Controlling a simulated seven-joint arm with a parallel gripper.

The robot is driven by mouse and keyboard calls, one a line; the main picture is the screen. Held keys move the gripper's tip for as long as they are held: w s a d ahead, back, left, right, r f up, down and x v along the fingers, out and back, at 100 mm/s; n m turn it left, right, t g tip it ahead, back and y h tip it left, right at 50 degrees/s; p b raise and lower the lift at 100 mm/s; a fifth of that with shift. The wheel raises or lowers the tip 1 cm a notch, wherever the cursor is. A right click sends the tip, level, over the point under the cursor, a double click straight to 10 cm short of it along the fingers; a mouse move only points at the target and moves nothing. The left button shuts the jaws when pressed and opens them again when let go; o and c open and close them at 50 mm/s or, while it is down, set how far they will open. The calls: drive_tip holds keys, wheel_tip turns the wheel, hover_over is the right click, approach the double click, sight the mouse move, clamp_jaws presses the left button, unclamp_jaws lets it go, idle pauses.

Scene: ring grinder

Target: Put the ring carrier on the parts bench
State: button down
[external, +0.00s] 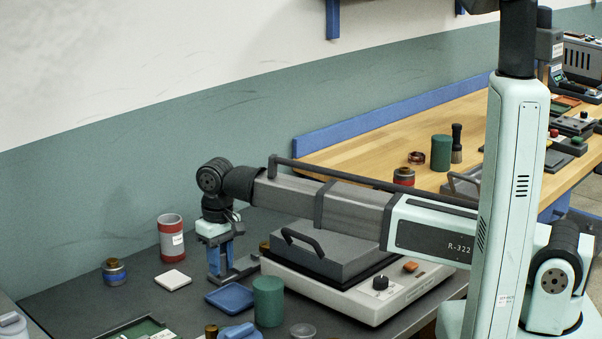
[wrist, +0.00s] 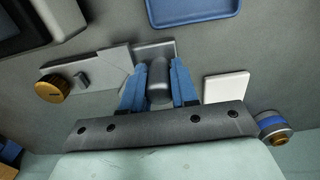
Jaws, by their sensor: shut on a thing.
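The ring carrier, as I take it, is a flat grey metal piece (wrist: 105,70) with a small peg and a rounded grey grip. In the external view its plate (external: 242,268) shows beside the fingers, low over the dark bench. My gripper (external: 222,272) points down, with its blue fingers shut on the rounded grip; the wrist view shows the fingers (wrist: 159,85) on both sides of it. I cannot tell whether the carrier touches the bench. A wood-topped bench (external: 400,135), probably the parts bench, stands at the back right, away from my gripper.
The dark bench (external: 70,295) holds a blue tray (external: 230,297), white tile (external: 173,280), red-grey can (external: 171,238), green cylinder (external: 268,302) and a machine (external: 340,290) right of my gripper. A brass knob (wrist: 52,88) is beside the carrier. The wood top has free room at its left.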

idle(0.4)
wheel_tip(320, 180, up, 10)
drive_tip(key=shift+r, duration=0.1)
idle(0.5)
drive_tip(key=w+d+r+m, duration=0.1)
drive_tip(key=w+d+m, duration=0.45)
drive_tip(key=w, duration=0.65)
drive_tip(key=w+d+r+m, duration=0.2)
drive_tip(key=w+d+m, duration=0.35)
drive_tip(key=w, duration=0.75)
drive_tip(key=w+d+r+m, duration=0.1)
drive_tip(key=w+d+m, duration=0.3)
drive_tip(key=w+m, duration=0.55)
drive_tip(key=w+d+r+m, duration=0.2)
drive_tip(key=w+d+m, duration=0.6)
drive_tip(key=w+d, duration=0.8)
drive_tip(key=w+d+r+m, duration=0.2)
drive_tip(key=w+d+m, duration=0.6)
drive_tip(key=w+d, duration=0.8)
drive_tip(key=shift+n, duration=0.25)
drive_tip(key=shift+s+d+f, duration=0.25)
drive_tip(key=shift+s+f, duration=0.15)
drive_tip(key=shift+f, duration=1.25)
drive_tip(key=shift+s+d+f, duration=0.3)
drive_tip(key=shift+s+f, duration=0.1)
drive_tip(key=shift+f, duration=1.25)
drive_tip(key=shift+s+d+f, duration=0.25)
drive_tip(key=shift+s+f, duration=0.15)
drive_tip(key=shift+f, duration=1.25)
